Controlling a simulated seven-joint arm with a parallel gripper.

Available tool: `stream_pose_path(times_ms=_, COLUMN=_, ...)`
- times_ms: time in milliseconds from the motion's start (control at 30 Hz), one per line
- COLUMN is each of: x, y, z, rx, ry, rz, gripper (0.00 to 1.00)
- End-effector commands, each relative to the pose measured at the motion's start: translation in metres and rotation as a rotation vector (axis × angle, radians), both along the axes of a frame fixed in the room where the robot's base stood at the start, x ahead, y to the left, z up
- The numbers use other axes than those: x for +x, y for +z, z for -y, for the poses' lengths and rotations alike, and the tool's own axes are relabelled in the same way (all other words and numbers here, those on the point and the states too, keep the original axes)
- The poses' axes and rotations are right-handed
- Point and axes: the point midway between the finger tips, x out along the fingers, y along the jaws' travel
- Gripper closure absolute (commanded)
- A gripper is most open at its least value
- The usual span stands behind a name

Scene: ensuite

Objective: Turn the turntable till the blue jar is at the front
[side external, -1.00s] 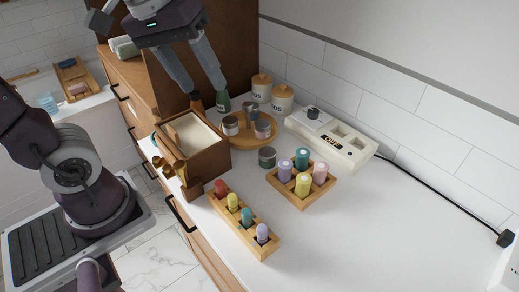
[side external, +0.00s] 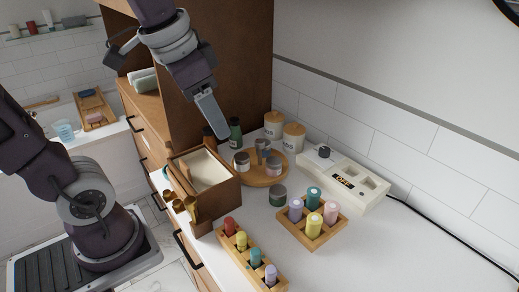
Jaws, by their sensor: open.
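The turntable (side external: 261,181) is a round wooden tray on the counter, behind and right of the wooden box. It carries small lidded jars: a pale one (side external: 241,164) at the left, a pinkish one (side external: 273,168) at the right, and a greyish one (side external: 262,146) at the back. I cannot make out which one is blue. My gripper (side external: 220,130) hangs above and left of the turntable, pointing down, apart from the jars. It is seen nearly edge-on, so one finger hides most of the other; it is open and empty.
An open wooden box (side external: 210,189) stands left of the turntable. Wooden racks (side external: 312,228) hold coloured bottles. The right counter is clear.

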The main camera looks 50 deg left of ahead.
Motion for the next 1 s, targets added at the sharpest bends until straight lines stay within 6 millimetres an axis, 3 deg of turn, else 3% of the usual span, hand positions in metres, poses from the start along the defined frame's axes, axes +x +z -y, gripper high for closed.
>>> stream_pose_path(times_ms=33, x=0.033, y=-0.002, z=-0.013, rx=0.021, ry=-0.038, rz=-0.058, gripper=0.50)
stream_pose_path(times_ms=133, x=0.098, y=-0.020, z=-0.045, rx=0.057, ry=-0.149, rz=-0.160, gripper=0.50)
stream_pose_path(times_ms=200, x=0.138, y=-0.043, z=-0.071, rx=0.064, ry=-0.228, rz=-0.226, gripper=0.50)
stream_pose_path(times_ms=333, x=0.187, y=-0.095, z=-0.115, rx=0.056, ry=-0.351, rz=-0.315, gripper=0.50)
stream_pose_path(times_ms=400, x=0.201, y=-0.118, z=-0.131, rx=0.049, ry=-0.399, rz=-0.343, gripper=0.50)
stream_pose_path(times_ms=533, x=0.211, y=-0.141, z=-0.145, rx=0.040, ry=-0.443, rz=-0.366, gripper=0.50)
stream_pose_path(times_ms=800, x=0.211, y=-0.189, z=-0.146, rx=0.038, ry=-0.449, rz=-0.371, gripper=0.50)
stream_pose_path(times_ms=1000, x=0.211, y=-0.210, z=-0.146, rx=0.040, ry=-0.448, rz=-0.368, gripper=0.50)
